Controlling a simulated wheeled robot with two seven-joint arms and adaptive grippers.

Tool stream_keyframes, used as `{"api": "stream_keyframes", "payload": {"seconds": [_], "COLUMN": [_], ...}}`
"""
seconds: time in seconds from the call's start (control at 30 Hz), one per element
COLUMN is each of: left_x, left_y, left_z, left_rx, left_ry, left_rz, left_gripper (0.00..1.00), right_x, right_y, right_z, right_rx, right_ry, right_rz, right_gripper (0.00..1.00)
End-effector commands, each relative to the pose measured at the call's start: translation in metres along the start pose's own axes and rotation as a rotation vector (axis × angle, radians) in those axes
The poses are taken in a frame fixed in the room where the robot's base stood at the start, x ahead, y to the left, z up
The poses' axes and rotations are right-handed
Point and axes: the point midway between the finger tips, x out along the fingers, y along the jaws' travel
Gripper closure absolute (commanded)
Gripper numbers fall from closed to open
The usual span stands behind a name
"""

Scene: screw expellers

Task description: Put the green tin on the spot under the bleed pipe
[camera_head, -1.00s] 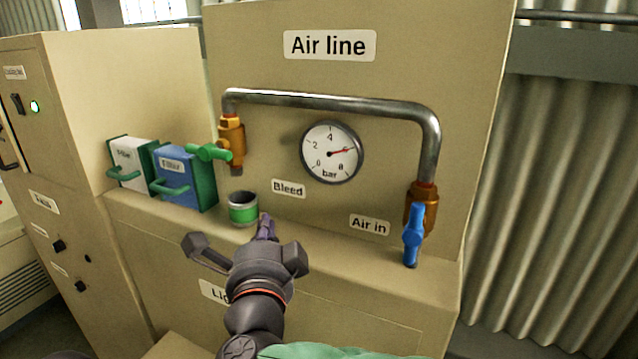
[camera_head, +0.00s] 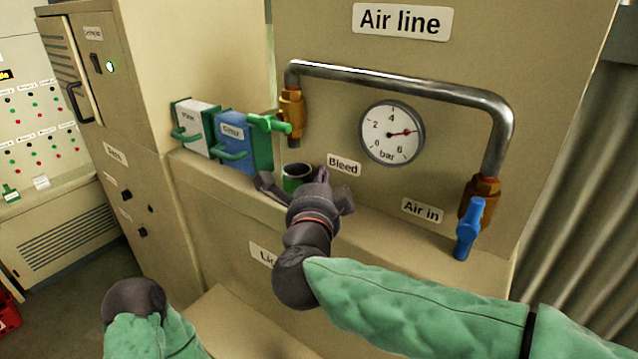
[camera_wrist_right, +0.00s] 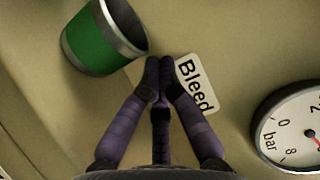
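The green tin (camera_head: 291,184), open-topped with a grey rim, stands upright on the ledge below the bleed pipe's end (camera_head: 294,143). Its lower part is hidden by my right gripper (camera_head: 322,174) in the head view. I cannot see a marked spot under it. In the right wrist view the tin (camera_wrist_right: 95,42) is left of my gripper's fingertips (camera_wrist_right: 162,70), which are together with nothing between them. The fingertips are beside the tin, close to the Bleed label (camera_wrist_right: 194,85). I cannot tell whether they touch the tin. My left gripper is out of view.
A green-handled valve (camera_head: 268,123) sits on the bleed pipe. Blue (camera_head: 240,140) and white (camera_head: 194,127) boxes with green handles stand left of the tin. The gauge (camera_head: 392,132) and blue air-in handle (camera_head: 470,228) are to the right. The ledge (camera_head: 400,230) between is clear.

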Motion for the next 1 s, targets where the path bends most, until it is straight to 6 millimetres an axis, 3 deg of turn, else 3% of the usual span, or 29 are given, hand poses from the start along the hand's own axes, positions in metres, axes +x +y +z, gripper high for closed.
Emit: {"api": "stream_keyframes", "payload": {"seconds": [0.43, 0.63, 1.0], "left_x": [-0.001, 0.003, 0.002], "left_y": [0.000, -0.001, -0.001], "left_z": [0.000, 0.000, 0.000], "left_rx": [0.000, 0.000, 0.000], "left_ry": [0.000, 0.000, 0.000], "left_rz": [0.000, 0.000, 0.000], "left_gripper": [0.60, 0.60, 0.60], "right_x": [0.004, -0.002, -0.001], "right_y": [0.000, 0.001, 0.000], "right_z": [0.001, 0.018, 0.016], "right_rx": [0.000, 0.000, 0.001], "right_ry": [-0.001, -0.003, -0.001], "right_rz": [-0.001, -0.001, -0.001], "right_gripper": [1.00, 1.00, 1.00]}}
